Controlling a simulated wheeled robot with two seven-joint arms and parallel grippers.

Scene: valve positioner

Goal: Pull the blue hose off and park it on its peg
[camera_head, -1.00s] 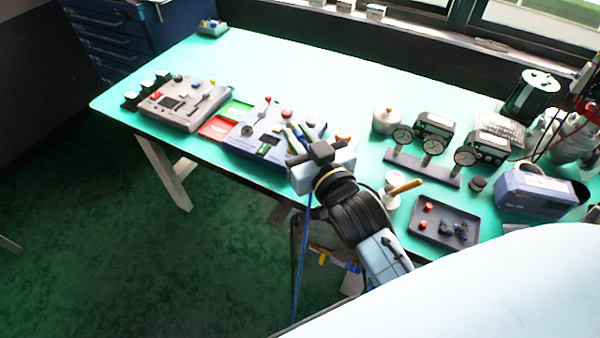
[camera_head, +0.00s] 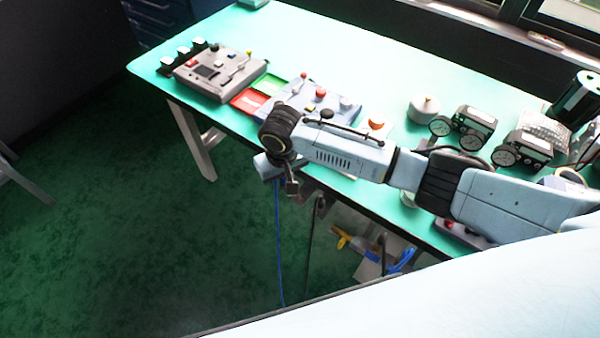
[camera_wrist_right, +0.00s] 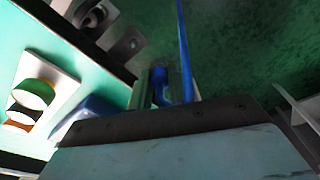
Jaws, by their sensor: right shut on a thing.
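The blue hose (camera_head: 279,250) hangs from my right gripper (camera_head: 275,168) down toward the floor in the head view, in front of the table's front edge. In the right wrist view its blue end (camera_wrist_right: 160,86) sits between the fingers of my right gripper (camera_wrist_right: 163,90), which is shut on it. The hose line (camera_wrist_right: 184,45) runs up the picture over the green floor. The blue positioner panel (camera_head: 310,103) is partly covered by my right arm. I cannot make out which part is the peg. My left gripper is not in view.
Dark brackets (camera_head: 318,207) show below the table's front edge; one with a hole (camera_wrist_right: 130,42) is near the gripper in the wrist view. A grey control box (camera_head: 218,75), red tray (camera_head: 249,101) and gauges (camera_head: 462,128) stand on the table (camera_head: 335,55). Floor in front is open.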

